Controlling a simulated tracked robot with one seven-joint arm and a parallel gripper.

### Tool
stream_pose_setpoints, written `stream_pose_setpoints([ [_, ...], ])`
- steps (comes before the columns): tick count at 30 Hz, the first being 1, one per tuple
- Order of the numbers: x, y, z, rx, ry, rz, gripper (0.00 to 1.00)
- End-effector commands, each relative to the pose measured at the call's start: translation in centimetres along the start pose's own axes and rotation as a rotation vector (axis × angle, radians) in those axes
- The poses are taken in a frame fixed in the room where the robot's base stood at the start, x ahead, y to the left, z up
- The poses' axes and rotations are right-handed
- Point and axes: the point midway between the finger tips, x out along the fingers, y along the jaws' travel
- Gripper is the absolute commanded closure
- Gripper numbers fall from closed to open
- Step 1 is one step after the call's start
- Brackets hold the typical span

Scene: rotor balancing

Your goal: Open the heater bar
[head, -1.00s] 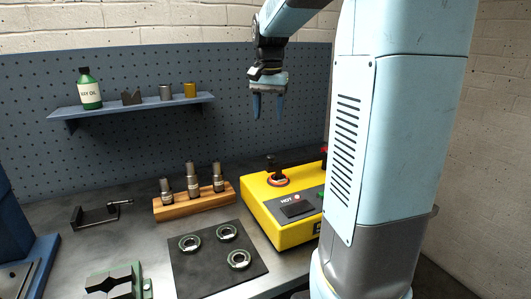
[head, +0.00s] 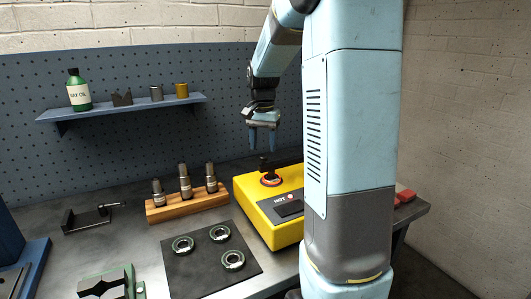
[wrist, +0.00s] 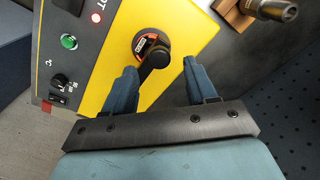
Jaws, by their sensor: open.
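The yellow heater (head: 250,197) stands on the bench, partly hidden behind my arm. Its dark heater bar (head: 284,163) runs right from above the post with the orange ring, and its far end is hidden by my arm. In the wrist view the black bar (wrist: 147,68) shows over the round post top, running down toward the gripper. My gripper (head: 262,145) is open and empty, pointing down above the heater near the post. In the wrist view the gripper's fingers (wrist: 160,75) lie either side of the bar's line; contact cannot be told.
A wooden block (head: 188,204) with several metal pieces stands left of the heater. A dark mat (head: 205,268) with three rings lies in front. A shelf (head: 120,109) hangs on the pegboard behind. A red object (head: 405,196) lies at the bench's right end.

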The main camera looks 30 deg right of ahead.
Motion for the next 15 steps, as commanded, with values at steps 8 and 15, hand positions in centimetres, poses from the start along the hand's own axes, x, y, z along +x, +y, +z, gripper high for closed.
stream_pose_setpoints([
  [8,3.0,0.1,0.0,0.001,-0.001,0.0,0.43],
  [15,3.5,0.1,0.0,0.001,0.001,0.0,0.43],
])
